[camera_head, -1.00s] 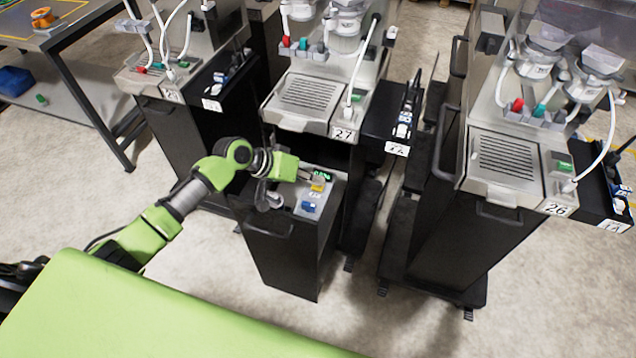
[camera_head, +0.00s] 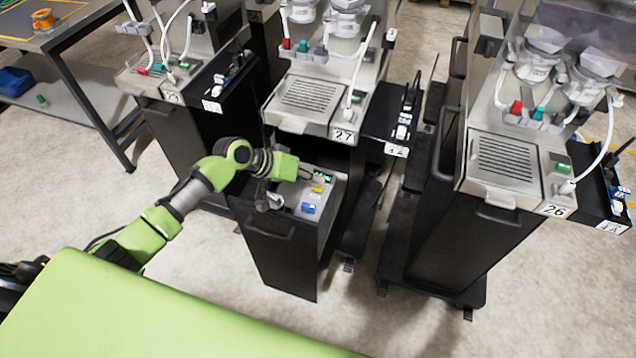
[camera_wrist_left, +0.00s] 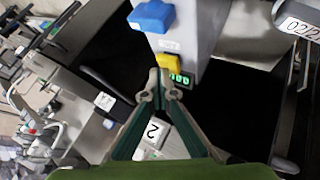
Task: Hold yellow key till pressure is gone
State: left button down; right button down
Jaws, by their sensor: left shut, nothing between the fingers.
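The yellow key (camera_head: 317,188) is on the grey top panel of the pulled-out black unit below dispenser 27. It also shows in the left wrist view (camera_wrist_left: 168,61), between a blue key (camera_wrist_left: 152,16) and a small display with green digits (camera_wrist_left: 180,79); the digits are too small to read surely. The blue key (camera_head: 308,208) and display (camera_head: 324,176) show in the head view too. My left gripper (camera_head: 308,175) is shut and empty. Its fingertips (camera_wrist_left: 161,84) are close beside the yellow key, near the display; I see no clear contact. My right gripper is not in view.
Dispenser 27 (camera_head: 303,97) stands behind the panel, with its drip tray and hoses. Dispenser 26 (camera_head: 505,165) stands to the right and another dispenser (camera_head: 172,80) to the left. A workbench (camera_head: 75,35) is at the far left. Grey floor is open in front.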

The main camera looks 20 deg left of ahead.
aim_at(315, 186)
pick_arm(q)
jog(key=shift+r+p, duration=0.35)
jog(key=shift+r, duration=0.3)
jog(key=shift+r, duration=0.15)
notch_tip(315, 186, up, 5)
jog(key=p, duration=0.4)
jog(key=shift+p, duration=0.4)
